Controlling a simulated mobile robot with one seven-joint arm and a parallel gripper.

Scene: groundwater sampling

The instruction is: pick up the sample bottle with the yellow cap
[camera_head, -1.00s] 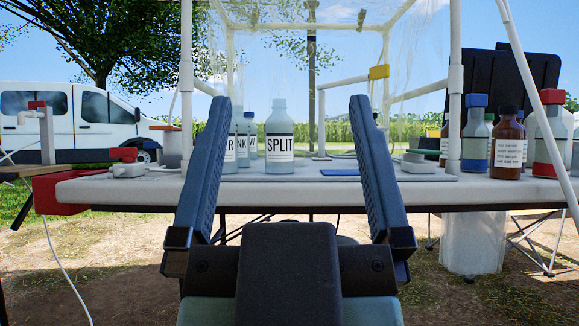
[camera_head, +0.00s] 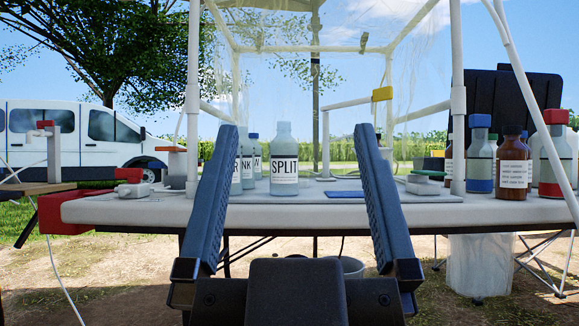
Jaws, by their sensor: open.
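My gripper (camera_head: 294,128) is open, its two dark blue fingers pointing forward toward the table with nothing between them. I see no bottle that clearly has a yellow cap. A yellow piece (camera_head: 382,94) sits on the white pipe frame, and a small yellow patch (camera_head: 437,153) shows behind the right-hand bottles.
The white table (camera_head: 130,212) carries a clear-sheeted pipe enclosure (camera_head: 458,100). At right stand a blue-capped bottle (camera_head: 480,155), a brown bottle (camera_head: 513,165) and a red-capped bottle (camera_head: 554,155). A blue pad (camera_head: 355,195) lies flat. A red-topped block (camera_head: 130,180) is at left.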

